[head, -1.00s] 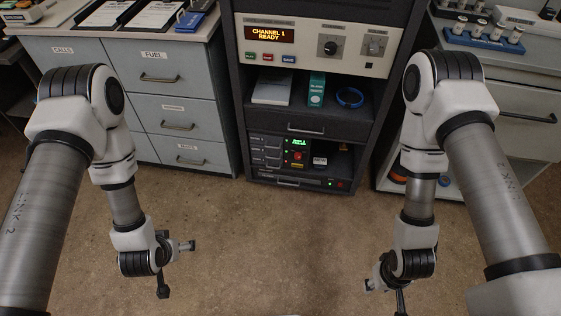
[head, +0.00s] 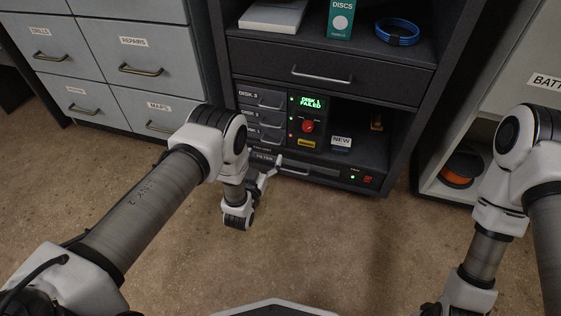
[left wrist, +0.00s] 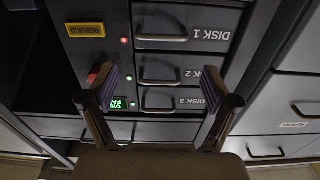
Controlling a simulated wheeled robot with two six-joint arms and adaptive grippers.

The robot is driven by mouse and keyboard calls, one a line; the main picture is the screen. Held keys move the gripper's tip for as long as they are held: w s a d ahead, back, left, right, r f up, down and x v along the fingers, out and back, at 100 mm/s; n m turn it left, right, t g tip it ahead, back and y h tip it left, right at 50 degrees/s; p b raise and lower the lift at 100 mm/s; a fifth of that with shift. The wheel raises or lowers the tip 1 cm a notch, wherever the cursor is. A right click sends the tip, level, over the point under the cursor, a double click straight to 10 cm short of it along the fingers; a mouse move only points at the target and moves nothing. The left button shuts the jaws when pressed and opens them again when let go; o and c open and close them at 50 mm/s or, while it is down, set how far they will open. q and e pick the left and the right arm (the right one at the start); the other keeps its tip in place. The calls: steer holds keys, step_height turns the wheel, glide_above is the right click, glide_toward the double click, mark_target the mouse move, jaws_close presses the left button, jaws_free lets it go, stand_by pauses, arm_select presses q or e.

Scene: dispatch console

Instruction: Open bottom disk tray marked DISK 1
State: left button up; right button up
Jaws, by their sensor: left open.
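Three stacked grey disk trays sit low in the dark console. The bottom tray, DISK 1 (head: 270,134), is shut, its front partly behind my left arm; its label and bar handle show in the upside-down left wrist view (left wrist: 185,27). Above it are DISK 2 (head: 272,118) and DISK 3 (head: 268,98), also shut. My left gripper (head: 268,168) is low before the trays. In the left wrist view its fingers (left wrist: 160,82) are open and empty, apart from the handles, framing the DISK 2 area. My right gripper (head: 432,309) is barely visible at the bottom edge.
A green display (head: 311,104) reads DISK 1 FAILED, above a red knob (head: 308,126) and yellow REBUILD label (head: 306,143). A NEW-labelled item (head: 341,143) lies right of them. A filter unit (head: 330,176) is below. A drawer (head: 330,75) is above. Open floor lies in front.

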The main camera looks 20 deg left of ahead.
mark_target(271, 143)
arm_select(q)
steer(key=w+b, duration=0.1)
steer(key=w, duration=0.1)
steer(key=w+f+b, duration=0.1)
steer(key=w, duration=0.1)
steer(key=w+b, duration=0.2)
steer(key=w, duration=0.1)
steer(key=shift+d+f, duration=0.1)
steer(key=shift+f, duration=0.2)
steer(key=shift+w+r, duration=0.1)
steer(key=shift+w, duration=0.1)
arm_select(e)
step_height(271, 143, down, 5)
steer(key=shift+w, duration=0.15)
